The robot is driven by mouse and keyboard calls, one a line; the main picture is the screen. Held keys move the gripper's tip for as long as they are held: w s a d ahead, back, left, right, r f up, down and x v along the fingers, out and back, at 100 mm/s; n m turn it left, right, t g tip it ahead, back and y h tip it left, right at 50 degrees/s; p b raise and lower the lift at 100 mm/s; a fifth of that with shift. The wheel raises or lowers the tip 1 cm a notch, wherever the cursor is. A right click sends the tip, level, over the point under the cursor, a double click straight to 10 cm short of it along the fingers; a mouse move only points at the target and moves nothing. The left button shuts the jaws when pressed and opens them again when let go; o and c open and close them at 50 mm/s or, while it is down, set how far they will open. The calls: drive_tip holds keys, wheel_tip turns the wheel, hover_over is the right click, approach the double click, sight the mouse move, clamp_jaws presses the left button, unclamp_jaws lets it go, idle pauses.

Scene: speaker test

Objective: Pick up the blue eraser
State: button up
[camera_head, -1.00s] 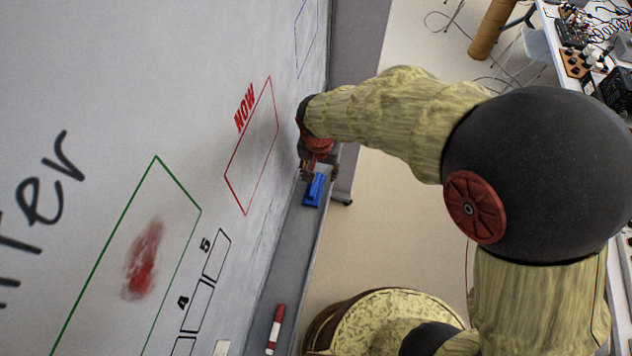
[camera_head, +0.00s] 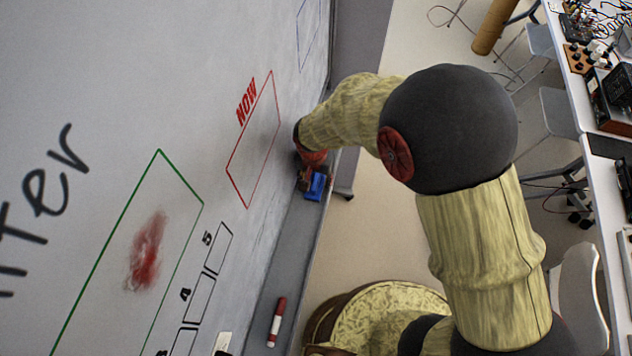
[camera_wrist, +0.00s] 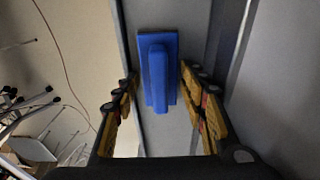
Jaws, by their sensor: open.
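The blue eraser (camera_head: 316,187) lies on the grey tray along the foot of the whiteboard. In the wrist view the eraser (camera_wrist: 158,72) shows from above, a flat blue pad with a raised handle along it. My gripper (camera_wrist: 158,95) is open, with one finger on each side of the eraser's near end. Neither finger visibly touches it. In the head view my gripper (camera_head: 308,176) is right at the eraser and partly covers it.
The whiteboard (camera_head: 100,90) rises directly beside the tray (camera_head: 262,290). A red marker (camera_head: 277,322) lies farther along the tray, apart from the eraser. Open floor lies on the tray's other side. A cluttered table (camera_head: 600,170) stands at the right.

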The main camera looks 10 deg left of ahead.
sight(316, 178)
drive_tip(key=shift+c, duration=0.6)
drive_tip(key=c, duration=0.7)
drive_tip(key=shift+o, duration=0.2)
drive_tip(key=shift+r, duration=0.15)
drive_tip(key=shift+r, duration=0.6)
drive_tip(key=shift+s+r, duration=0.2)
drive_tip(key=shift+r, duration=0.95)
drive_tip(key=s+d+r, duration=0.3)
drive_tip(key=s+r, duration=0.6)
drive_tip(key=s, duration=0.4)
drive_tip(key=shift+s+r, duration=0.15)
drive_tip(key=shift+s, duration=0.05)
